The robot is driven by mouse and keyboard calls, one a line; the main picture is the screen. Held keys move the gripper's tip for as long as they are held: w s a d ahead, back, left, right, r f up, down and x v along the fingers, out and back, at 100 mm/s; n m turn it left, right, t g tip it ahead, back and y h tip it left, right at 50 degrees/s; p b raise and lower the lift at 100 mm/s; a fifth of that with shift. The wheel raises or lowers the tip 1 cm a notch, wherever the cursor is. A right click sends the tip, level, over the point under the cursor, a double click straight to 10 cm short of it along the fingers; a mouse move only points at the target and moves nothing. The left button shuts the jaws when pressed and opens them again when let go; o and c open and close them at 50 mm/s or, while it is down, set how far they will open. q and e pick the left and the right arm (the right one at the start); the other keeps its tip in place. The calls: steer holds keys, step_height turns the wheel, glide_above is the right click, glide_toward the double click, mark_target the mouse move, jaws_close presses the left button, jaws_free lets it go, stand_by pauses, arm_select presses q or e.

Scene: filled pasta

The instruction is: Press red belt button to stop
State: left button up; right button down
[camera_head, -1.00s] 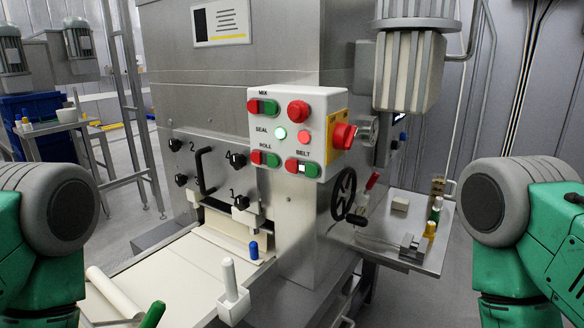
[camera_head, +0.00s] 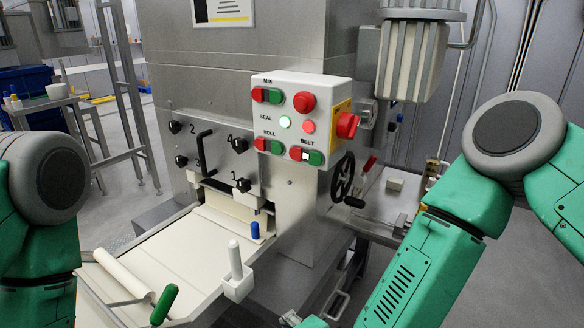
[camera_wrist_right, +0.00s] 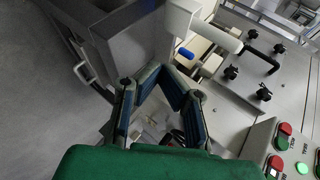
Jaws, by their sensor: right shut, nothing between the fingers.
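The red BELT button (camera_head: 296,153) sits at the lower right of the white control panel (camera_head: 277,97), directly left of the green BELT button (camera_head: 315,158). My left gripper is out of view; only the left arm shows at the left edge.
Other panel buttons, such as the red and green ROLL pair (camera_head: 268,145), sit close beside the BELT buttons. A red knob (camera_head: 348,125) sticks out on the panel's right side. The belt table (camera_head: 165,255) with a rolling pin (camera_head: 122,274) lies at lower left. A black handwheel (camera_head: 343,178) is below right.

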mark_target(295, 154)
steer(key=w+a+r+m+t+h+p, duration=0.15)
steer(key=w+r+m, duration=0.25)
steer(key=r, duration=0.5)
steer(key=w+a+r+m+t, duration=0.25)
steer(key=r+m, duration=0.25)
steer(key=r, duration=0.3)
steer(key=w+a+r+m+t+h+p, duration=0.1)
steer(key=w+a+r+m+t, duration=0.2)
steer(key=r, duration=0.6)
steer(key=shift+m, duration=0.6)
steer(key=w+d, duration=0.4)
steer(key=w, duration=0.1)
steer(key=w+d, duration=0.3)
steer(key=shift+w+f, duration=0.2)
steer(key=shift+f, duration=0.1)
steer(key=shift+d, duration=0.1)
steer(key=shift+w, duration=0.1)
steer(key=shift+w+d+r, duration=0.1)
steer(key=shift+w+d, duration=0.15)
